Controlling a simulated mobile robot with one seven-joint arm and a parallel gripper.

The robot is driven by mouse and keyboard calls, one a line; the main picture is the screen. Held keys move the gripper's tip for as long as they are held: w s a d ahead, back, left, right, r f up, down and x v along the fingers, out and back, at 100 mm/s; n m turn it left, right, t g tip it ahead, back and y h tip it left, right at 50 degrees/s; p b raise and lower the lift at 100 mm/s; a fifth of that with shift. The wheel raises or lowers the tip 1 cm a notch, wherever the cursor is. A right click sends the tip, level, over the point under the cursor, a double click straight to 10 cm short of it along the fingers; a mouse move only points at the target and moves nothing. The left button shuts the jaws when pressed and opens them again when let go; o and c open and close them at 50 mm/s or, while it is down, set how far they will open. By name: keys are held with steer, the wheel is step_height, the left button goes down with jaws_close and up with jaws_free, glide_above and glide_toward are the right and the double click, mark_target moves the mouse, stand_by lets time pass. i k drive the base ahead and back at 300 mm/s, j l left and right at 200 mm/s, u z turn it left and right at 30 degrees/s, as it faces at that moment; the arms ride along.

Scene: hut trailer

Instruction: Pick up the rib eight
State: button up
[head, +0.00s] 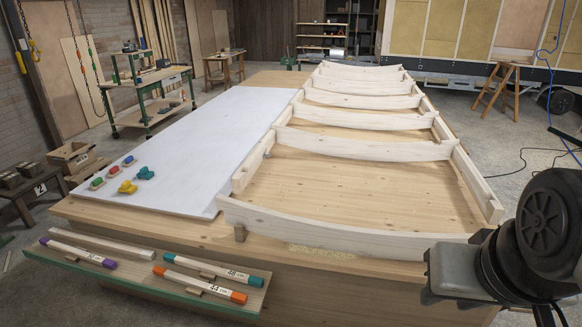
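Several pale wooden bars lie on a low shelf with a green edge (150,292) along the near side of the big table. One bar has teal ends (212,269) and a small dark label that may end in an 8. In front of it lies a bar with orange ends (199,284), with another label. To the left are a bar with purple ends (80,254) and a plain pale bar (103,243). I cannot tell for sure which is rib eight. My arm shows at the right edge, apart from the bars; my gripper's fingers are not in view.
A wooden frame with curved crosspieces (330,236) covers the table's right side. A white sheet (225,130) lies at left, with small coloured clamps (128,187) on it. A stool (496,90) and green workbench (150,108) stand behind. Floor shows to the left.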

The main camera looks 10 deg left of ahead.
mark_target(320, 235)
steer(key=j+u, duration=0.2)
steer(key=u, duration=0.3)
steer(key=j+u, duration=0.15)
steer(key=u, duration=0.35)
steer(key=j+u, duration=0.2)
steer(key=u, duration=0.3)
steer(key=z, duration=0.35)
steer(key=i+j+z, duration=0.25)
steer(key=z, duration=1.2)
